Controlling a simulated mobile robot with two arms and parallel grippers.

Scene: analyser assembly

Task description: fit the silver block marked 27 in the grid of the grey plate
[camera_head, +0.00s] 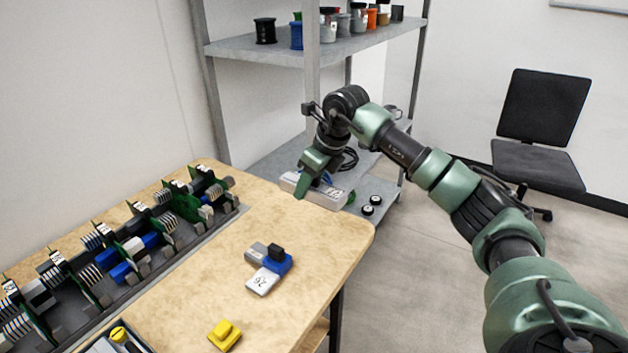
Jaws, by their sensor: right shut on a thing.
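My right gripper (312,180) is beyond the far right end of the wooden table, in front of the shelf unit. It is shut on a pale silver block (325,193) with a dark marking at its right end, too small to read surely as 27. The fingers hide part of the block. The grey plate (224,220) lies along the left side of the table, carrying rows of green boards, fins and blue and silver blocks. The grid's cells are largely hidden by these parts. My left gripper is out of view.
On the table (310,240) lie a silver block marked 26 (263,281), a blue block (279,263) touching it, and a yellow piece (224,335). A tray (100,345) shows at the bottom left. The table's far right part is clear. A shelf unit (255,47) stands behind.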

